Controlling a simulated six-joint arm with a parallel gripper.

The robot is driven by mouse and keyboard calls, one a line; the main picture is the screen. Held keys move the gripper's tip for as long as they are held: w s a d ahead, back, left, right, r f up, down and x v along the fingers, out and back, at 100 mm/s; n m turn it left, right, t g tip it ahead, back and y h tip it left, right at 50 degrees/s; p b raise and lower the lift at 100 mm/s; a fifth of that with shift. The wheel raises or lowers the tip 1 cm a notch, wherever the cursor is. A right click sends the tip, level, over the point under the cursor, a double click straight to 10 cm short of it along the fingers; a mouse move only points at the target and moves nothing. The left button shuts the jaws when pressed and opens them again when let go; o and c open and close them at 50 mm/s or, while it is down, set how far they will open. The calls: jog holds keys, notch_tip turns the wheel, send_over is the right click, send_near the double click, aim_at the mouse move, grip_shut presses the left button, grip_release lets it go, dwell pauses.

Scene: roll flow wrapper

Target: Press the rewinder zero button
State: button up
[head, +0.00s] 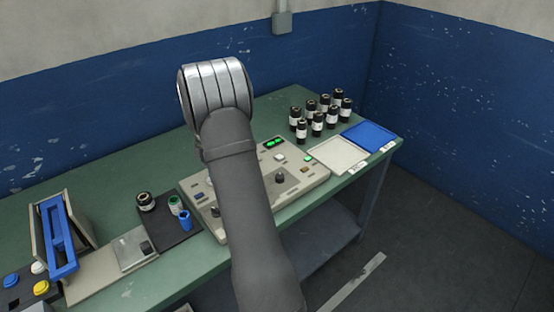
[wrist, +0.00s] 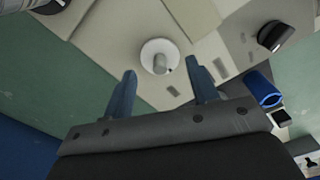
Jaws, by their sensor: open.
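The beige control panel (head: 302,189) lies on the green bench, partly hidden behind my arm in the head view. It carries a lit green display (head: 274,143), a pale button (head: 280,157), a greenish button (head: 308,158) and dark knobs (head: 280,177). The labels are too small to read, so I cannot tell which control is the rewinder zero button. In the wrist view my gripper (wrist: 161,70) is open and empty, its blue fingers apart on either side of a white disc with a grey post (wrist: 160,57). The head view does not show my fingers.
Several dark bottles (head: 302,131), a white tray (head: 338,154) and a blue tray (head: 369,136) stand right of the panel. A dark mat (head: 175,236) with small containers and a blue-framed device (head: 62,240) are to the left. A black knob (wrist: 275,35) shows in the wrist view.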

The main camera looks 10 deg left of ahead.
dwell(0.4)
grip_shut()
dwell(1.4)
